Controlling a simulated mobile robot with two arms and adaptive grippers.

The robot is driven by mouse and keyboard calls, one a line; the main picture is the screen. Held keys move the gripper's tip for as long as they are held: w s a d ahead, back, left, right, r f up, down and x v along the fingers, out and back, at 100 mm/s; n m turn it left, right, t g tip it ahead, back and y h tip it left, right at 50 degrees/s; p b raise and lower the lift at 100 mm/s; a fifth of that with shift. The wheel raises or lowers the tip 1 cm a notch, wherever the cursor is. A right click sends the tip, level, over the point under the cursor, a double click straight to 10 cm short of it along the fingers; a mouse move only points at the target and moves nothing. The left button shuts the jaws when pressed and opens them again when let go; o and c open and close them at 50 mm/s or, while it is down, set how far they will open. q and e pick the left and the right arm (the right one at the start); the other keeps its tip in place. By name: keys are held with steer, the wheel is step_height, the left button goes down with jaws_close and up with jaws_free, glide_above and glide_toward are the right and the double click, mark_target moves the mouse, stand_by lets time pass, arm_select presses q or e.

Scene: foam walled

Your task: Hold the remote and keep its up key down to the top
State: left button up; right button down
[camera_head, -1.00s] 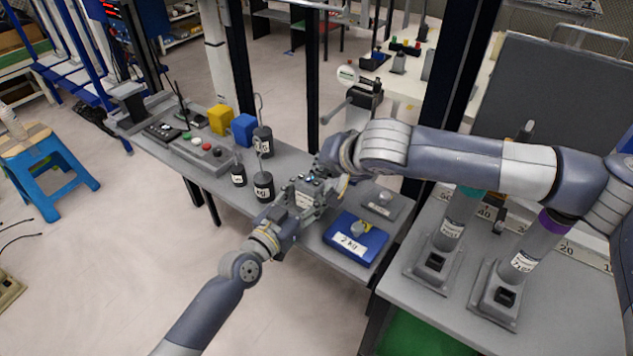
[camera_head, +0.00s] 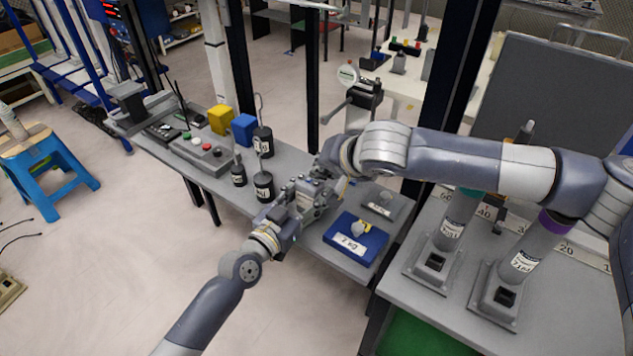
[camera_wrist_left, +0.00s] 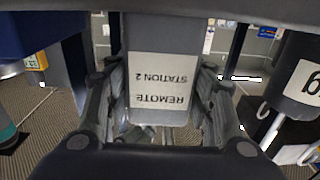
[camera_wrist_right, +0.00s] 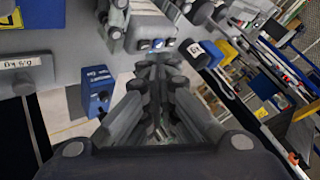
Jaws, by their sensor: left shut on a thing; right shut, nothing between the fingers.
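The remote (camera_wrist_left: 160,82) is a grey box with a white label reading REMOTE STATION 2, upside down in the left wrist view. My left gripper (camera_head: 306,196) is shut on it, with fingers on both sides. My right gripper (camera_head: 326,172) is shut and empty, its fingertips close to the remote over the bench. In the right wrist view, its fingertips (camera_wrist_right: 160,66) lie just below a row of small blue and pale keys (camera_wrist_right: 157,44). I cannot tell which is the up key, or whether a fingertip touches or presses one. The head view mostly hides the remote behind the grippers.
Dark labelled weights (camera_head: 263,186) stand left of the grippers on the grey bench. A blue 2 kg block (camera_head: 355,239) and a grey plate (camera_head: 384,204) lie to the right. A control box (camera_head: 203,153) and a yellow block (camera_head: 221,119) are farther left.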

steer(key=shift+f, duration=0.3)
steer(key=shift+f, duration=0.3)
stand_by(2.5)
stand_by(2.3)
steer(key=shift+r, duration=0.75)
steer(key=shift+r, duration=0.1)
step_height(320, 180, up, 5)
steer(key=shift+f, duration=0.1)
stand_by(0.7)
